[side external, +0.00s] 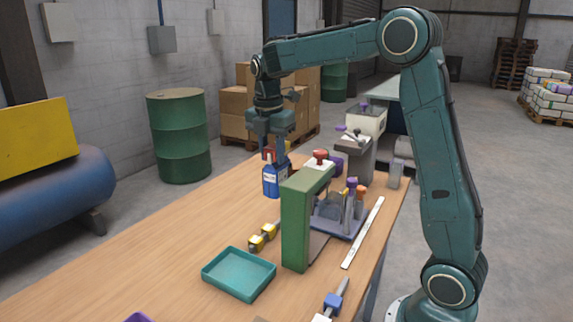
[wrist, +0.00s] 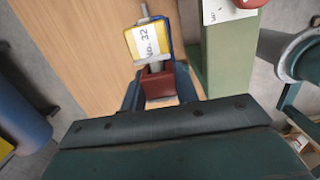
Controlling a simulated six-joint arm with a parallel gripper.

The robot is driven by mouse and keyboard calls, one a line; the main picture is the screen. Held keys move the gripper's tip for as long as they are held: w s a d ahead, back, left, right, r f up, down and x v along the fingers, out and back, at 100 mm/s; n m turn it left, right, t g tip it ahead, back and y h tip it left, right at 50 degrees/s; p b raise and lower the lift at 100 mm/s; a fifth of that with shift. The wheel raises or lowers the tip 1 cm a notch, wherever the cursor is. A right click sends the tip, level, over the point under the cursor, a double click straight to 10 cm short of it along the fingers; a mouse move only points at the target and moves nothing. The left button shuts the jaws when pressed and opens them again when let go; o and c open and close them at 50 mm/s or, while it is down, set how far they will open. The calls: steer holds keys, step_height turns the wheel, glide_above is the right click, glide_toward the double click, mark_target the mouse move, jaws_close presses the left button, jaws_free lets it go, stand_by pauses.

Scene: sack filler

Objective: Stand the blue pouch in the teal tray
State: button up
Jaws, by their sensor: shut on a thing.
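The blue pouch (side external: 274,184), with a white label on its front, is upright in my gripper (side external: 272,157). My gripper points down and is shut on the pouch at its top. In the wrist view, a red part (wrist: 157,84) lies between the fingers. A yellow tag (wrist: 146,41) reading "No. 32" shows just above it, with blue edges around; I cannot tell how it is attached. I cannot tell if the pouch's base clears the table. The teal tray (side external: 238,273) is empty on the table, nearer the side camera.
A green upright panel (side external: 297,226) stands right of the pouch, near the tray. A yellow-and-grey item (side external: 262,237) lies between pouch and tray. A rack (side external: 335,215) holds several tools behind the panel.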

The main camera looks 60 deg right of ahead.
steer(key=shift+a, duration=3.95)
steer(key=w+a+f, duration=0.3)
steer(key=a+f, duration=0.6)
steer(key=f, duration=0.5)
steer(key=shift+w+a, duration=0.25)
steer(key=shift+a, duration=0.1)
steer(key=shift+f, duration=0.1)
steer(key=o, duration=1)
